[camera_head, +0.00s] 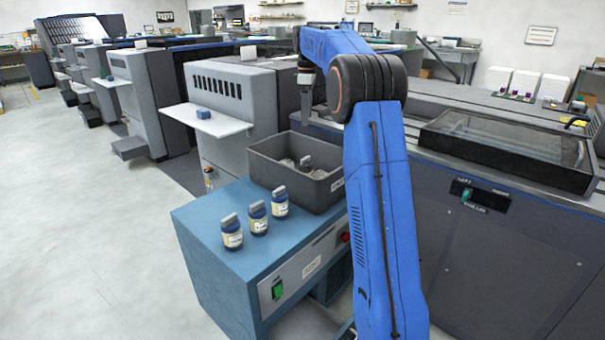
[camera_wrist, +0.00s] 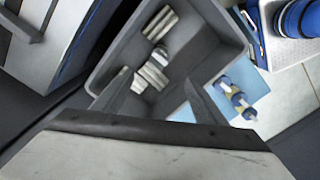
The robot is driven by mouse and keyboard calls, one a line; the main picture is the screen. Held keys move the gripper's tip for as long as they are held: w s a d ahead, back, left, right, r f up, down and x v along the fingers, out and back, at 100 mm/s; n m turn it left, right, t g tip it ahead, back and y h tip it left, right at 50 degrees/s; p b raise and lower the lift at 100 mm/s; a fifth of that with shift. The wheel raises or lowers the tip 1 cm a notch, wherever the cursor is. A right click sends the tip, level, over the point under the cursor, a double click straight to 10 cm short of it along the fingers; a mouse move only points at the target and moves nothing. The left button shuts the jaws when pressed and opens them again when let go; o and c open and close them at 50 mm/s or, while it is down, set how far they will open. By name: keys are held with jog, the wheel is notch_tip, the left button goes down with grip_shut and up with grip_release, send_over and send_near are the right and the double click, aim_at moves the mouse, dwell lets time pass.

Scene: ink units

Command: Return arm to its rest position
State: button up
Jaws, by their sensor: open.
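My blue arm rises in the head view and bends over at the top. My gripper (camera_head: 306,82) hangs from it, pointing down above the back of a dark grey bin (camera_head: 268,175). In the wrist view my gripper (camera_wrist: 158,98) has its two fingers apart with nothing held between them. The bin (camera_wrist: 108,62) lies beyond the fingertips there, with several pale, ribbed-looking objects (camera_wrist: 152,75) inside. In the head view one dark-capped item (camera_head: 305,162) shows in the bin; my arm is in front of the bin's right side.
Three blue ink bottles with pale labels (camera_head: 258,217) stand on the blue cabinet (camera_head: 215,265) left of the bin. A grey machine (camera_head: 235,95) with a white shelf stands behind. A large dark machine (camera_head: 500,250) stands right of my arm. The floor at left is clear.

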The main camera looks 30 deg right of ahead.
jog(key=shift+r, duration=1.2)
jog(key=s+a+r+m+t, duration=0.1)
jog(key=s+a+m, duration=0.1)
jog(key=s+a, duration=0.5)
jog(key=s+a+m+t, duration=0.1)
jog(key=s+a+m, duration=0.15)
jog(key=s, duration=0.75)
jog(key=s+a+r+m, duration=0.1)
jog(key=s+a, duration=0.5)
jog(key=s, duration=0.3)
jog(key=s+a+f+m+t, duration=0.1)
jog(key=s+a+f+m, duration=0.1)
jog(key=s+f, duration=0.7)
jog(key=s+a+f+m+t, duration=0.1)
jog(key=s+a+f+m, duration=0.2)
jog(key=s+f, duration=0.6)
jog(key=s+a, duration=0.2)
jog(key=s, duration=0.6)
jog(key=shift+s+f+t, duration=0.15)
jog(key=shift+f+t, duration=0.05)
jog(key=shift+t, duration=0.2)
